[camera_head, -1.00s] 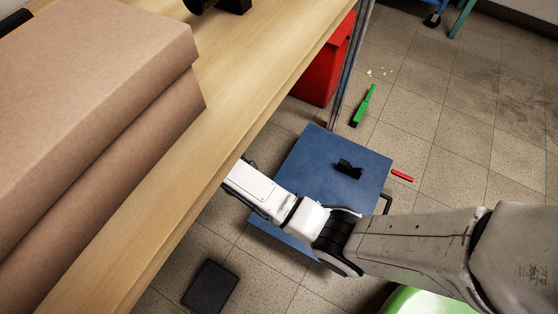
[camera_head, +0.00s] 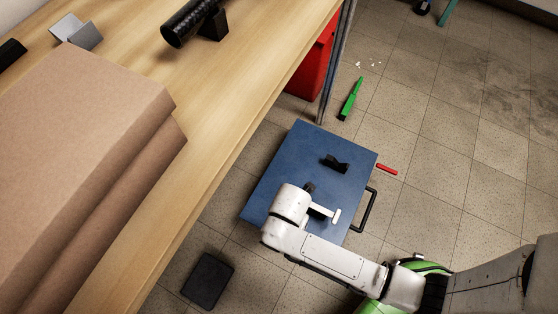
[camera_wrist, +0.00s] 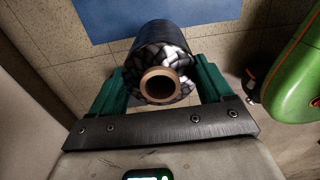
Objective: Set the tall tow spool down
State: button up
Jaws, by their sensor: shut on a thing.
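The tow spool (camera_wrist: 157,52) is a dark, woven-looking cylinder with a tan core ring at its end. It fills the middle of the wrist view, its end facing the camera. My gripper (camera_wrist: 162,86) is shut on it, with a green finger on each side. A blue flat surface (camera_wrist: 108,12) lies beyond the spool in the wrist view; I cannot tell the gap between them. In the head view my white wrist is over the near part of the blue cart top (camera_head: 292,150); spool and fingers cannot be made out there.
A black cradle (camera_head: 335,163) sits on the cart top. A wooden bench (camera_head: 235,85) at left bears brown boxes (camera_head: 85,130) and a black cylinder (camera_head: 188,24). A red bin (camera_head: 314,62), green brush (camera_head: 350,98), red bar (camera_head: 387,169) and black pad (camera_head: 208,280) are on the floor.

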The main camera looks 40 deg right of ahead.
jog(key=w+d+f+b, duration=0.3)
jog(key=w+f+b, duration=0.5)
jog(key=w+f, duration=0.4)
jog(key=shift+w+d+f, duration=0.2)
jog(key=shift+f, duration=0.1)
jog(key=o, duration=1.8)
jog(key=shift+c, duration=0.2)
notch_tip(320, 180, up, 12)
jog(key=p, duration=0.5)
